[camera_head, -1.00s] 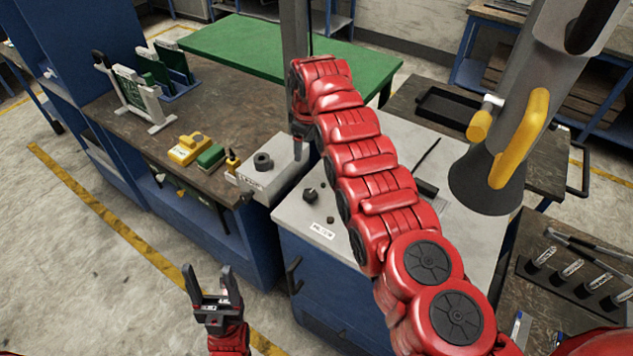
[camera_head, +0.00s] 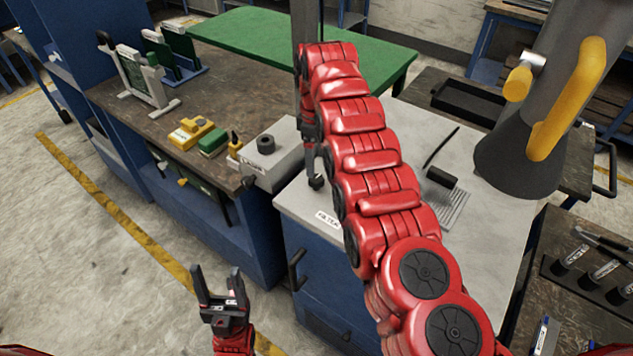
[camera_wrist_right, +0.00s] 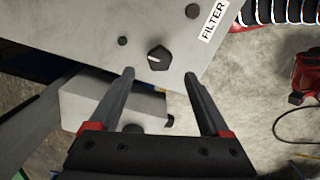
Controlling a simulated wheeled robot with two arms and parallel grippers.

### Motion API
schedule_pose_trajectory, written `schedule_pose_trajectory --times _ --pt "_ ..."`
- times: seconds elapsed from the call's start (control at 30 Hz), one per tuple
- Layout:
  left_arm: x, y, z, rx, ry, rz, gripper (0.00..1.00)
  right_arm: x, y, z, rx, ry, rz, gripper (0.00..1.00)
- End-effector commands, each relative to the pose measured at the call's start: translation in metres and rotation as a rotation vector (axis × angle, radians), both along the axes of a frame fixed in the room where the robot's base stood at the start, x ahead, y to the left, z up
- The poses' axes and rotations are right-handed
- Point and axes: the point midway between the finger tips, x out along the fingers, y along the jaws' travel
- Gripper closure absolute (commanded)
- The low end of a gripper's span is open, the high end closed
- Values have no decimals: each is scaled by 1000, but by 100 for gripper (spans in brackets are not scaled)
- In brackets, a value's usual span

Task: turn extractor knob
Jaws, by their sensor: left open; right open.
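The extractor knob (camera_wrist_right: 158,57) is a black dial with a white pointer mark on the grey cabinet top (camera_wrist_right: 100,25), near a FILTER label (camera_wrist_right: 213,20). In the right wrist view it lies just ahead of my right gripper (camera_wrist_right: 159,76), whose open fingers are empty and straddle its line. I cannot tell whether they touch the panel. In the head view my red right arm reaches down over the cabinet, and the knob is largely hidden near the gripper. My left gripper (camera_head: 217,276) is open and empty above the floor at lower left.
The grey extractor hood (camera_head: 525,150) with yellow handles hangs at right. A brown workbench (camera_head: 225,85) holds yellow and green boxes. Small buttons (camera_wrist_right: 192,11) sit near the knob.

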Motion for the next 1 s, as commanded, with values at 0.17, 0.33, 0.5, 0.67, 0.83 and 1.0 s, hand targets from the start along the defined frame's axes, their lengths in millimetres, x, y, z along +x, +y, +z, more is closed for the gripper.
schedule_pose_trajectory --times 0.17,0.33,0.5,0.67,0.83,1.0 --pt "0 0 13 0 1 0 37 -1 -1 -29 -6 2 0 19" --pt "0 0 18 0 1 0 37 0 -2 -53 -4 0 -1 19" --pt "0 0 20 0 1 0 37 0 -1 -63 -4 -2 0 19" --pt "0 0 19 0 1 0 37 0 -1 -64 -3 -3 -1 19" --pt "0 0 19 0 1 0 37 0 -1 -64 -3 -3 -1 34" --pt "0 0 19 0 1 0 37 0 -1 -64 -2 -3 -1 64"
